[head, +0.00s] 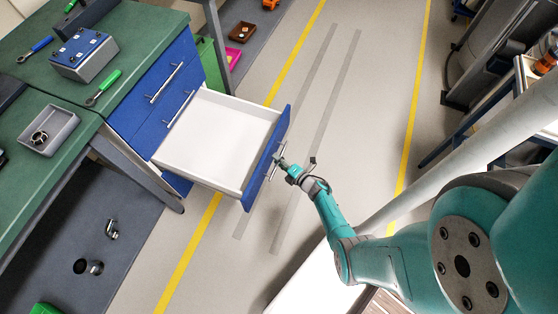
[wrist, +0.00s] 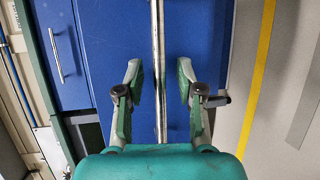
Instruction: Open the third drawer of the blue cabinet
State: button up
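The blue cabinet (head: 133,103) stands at the edge of a green-topped bench in the head view. Its top two drawer fronts are shut, each with a bar handle. The third drawer (head: 215,135) is pulled far out, and its white inside looks empty. My gripper (head: 279,162) is at this drawer's blue front, by its handle. In the wrist view, the long metal handle (wrist: 158,45) runs between the two fingers of my gripper (wrist: 159,88). The fingers are apart, with a visible gap on each side of the handle.
A bench leg (head: 140,172) stands left of the open drawer. The floor right of the drawer is clear, with yellow lines.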

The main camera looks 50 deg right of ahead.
jog(key=s+r, duration=0.2)
jog(key=s, duration=0.9)
jog(key=shift+s+a, duration=0.3)
jog(key=shift+s, duration=0.1)
jog(key=s+a+r+m+t+h, duration=0.1)
jog(key=s+a+r+m, duration=0.3)
jog(key=a+r, duration=0.3)
jog(key=s+a+r+m+h, duration=0.1)
jog(key=s+a+r+m, duration=0.2)
jog(key=a+r, duration=0.4)
jog(key=s+a+r+m+y, duration=0.1)
jog(key=s+a+r+m, duration=0.1)
jog(key=r, duration=0.6)
jog(key=s+a+r+m+g+y, duration=0.1)
jog(key=s+a+r+m, duration=0.1)
jog(key=s+r+m, duration=0.3)
jog(key=s+a+r+m+g, duration=0.1)
jog(key=s+r+m, duration=0.3)
jog(key=r, duration=0.7)
jog(key=shift+s+a+r+y, duration=0.2)
jog(key=shift+s+a+y, duration=0.2)
jog(key=shift+s+a, duration=0.6)
